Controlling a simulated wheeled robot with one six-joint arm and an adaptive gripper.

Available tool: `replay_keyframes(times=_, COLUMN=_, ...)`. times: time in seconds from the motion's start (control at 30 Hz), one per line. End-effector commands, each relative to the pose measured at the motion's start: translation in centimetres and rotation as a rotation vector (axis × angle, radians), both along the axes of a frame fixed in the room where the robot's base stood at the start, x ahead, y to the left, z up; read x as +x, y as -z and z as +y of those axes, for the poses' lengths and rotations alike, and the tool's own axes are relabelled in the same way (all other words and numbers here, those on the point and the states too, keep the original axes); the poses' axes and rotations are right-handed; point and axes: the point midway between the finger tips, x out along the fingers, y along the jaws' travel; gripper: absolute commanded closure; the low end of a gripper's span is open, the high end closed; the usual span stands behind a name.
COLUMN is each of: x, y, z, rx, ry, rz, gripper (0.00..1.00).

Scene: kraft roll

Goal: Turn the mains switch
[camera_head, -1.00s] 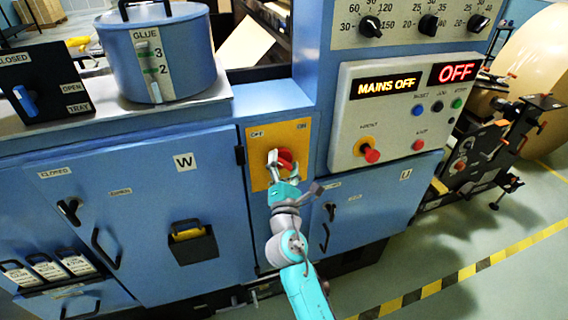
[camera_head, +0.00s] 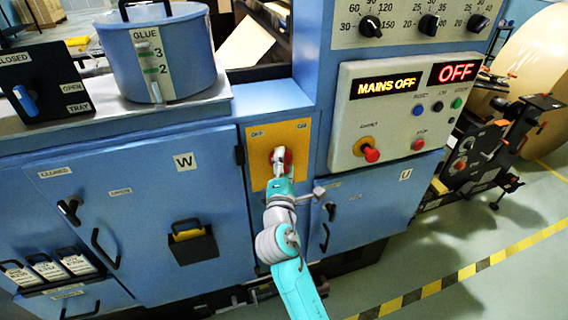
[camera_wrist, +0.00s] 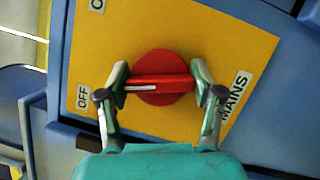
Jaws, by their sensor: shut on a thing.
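The mains switch is a red round knob with a raised bar (camera_wrist: 160,84) on a yellow plate (camera_wrist: 215,45). In the wrist view my gripper (camera_wrist: 159,86) is shut on the bar, one finger at each end. A pale line on the bar lies at its left end, on the side of the OFF label (camera_wrist: 83,96). The display (camera_head: 386,87) reads MAINS OFF.
A control panel (camera_head: 345,140) with a red emergency knob (camera_head: 371,154) and several buttons is right of the plate. The glue pot (camera_head: 190,60) stands on the ledge at left. Cabinet doors with handles flank the switch. Open floor lies at right.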

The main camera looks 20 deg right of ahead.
Motion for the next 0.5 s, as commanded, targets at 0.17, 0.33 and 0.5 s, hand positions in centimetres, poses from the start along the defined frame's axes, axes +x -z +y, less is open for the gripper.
replay_keyframes(times=0.17, x=0.02, y=-0.03, z=-0.05, rx=0.169, ry=0.001, rz=-0.001, gripper=0.68)
replay_keyframes(times=0.33, x=0.00, y=0.03, z=-0.08, rx=0.330, ry=0.001, rz=-0.001, gripper=0.68)
replay_keyframes(times=0.5, x=0.01, y=0.05, z=-0.09, rx=0.491, ry=0.002, rz=-0.001, gripper=0.68)
